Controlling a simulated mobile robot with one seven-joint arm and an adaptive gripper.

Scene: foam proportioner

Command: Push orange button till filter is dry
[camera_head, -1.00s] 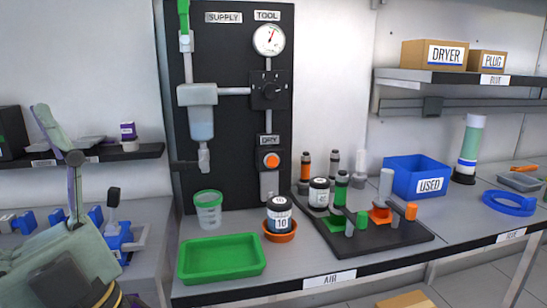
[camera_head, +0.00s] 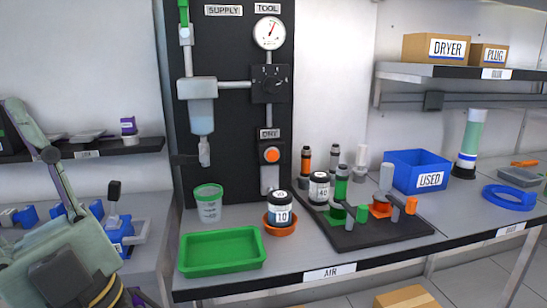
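The orange button (camera_head: 271,155) sits on a grey block on the black wall panel (camera_head: 236,110), under a DRY label (camera_head: 269,133). A clear filter bowl (camera_head: 201,118) with a pale grey top hangs on the panel to the left of the button. I cannot tell from here whether it is wet or dry. A grey-green part of my arm end with a jointed finger-like link, my gripper (camera_head: 40,150), shows at the far left, cut off by the frame edge. It is well left of the button and apart from it. Its fingertips are not clear.
Jars, a black fixture board (camera_head: 370,230) and a blue USED bin (camera_head: 415,172) are to the right. The space in front of the button looks clear.

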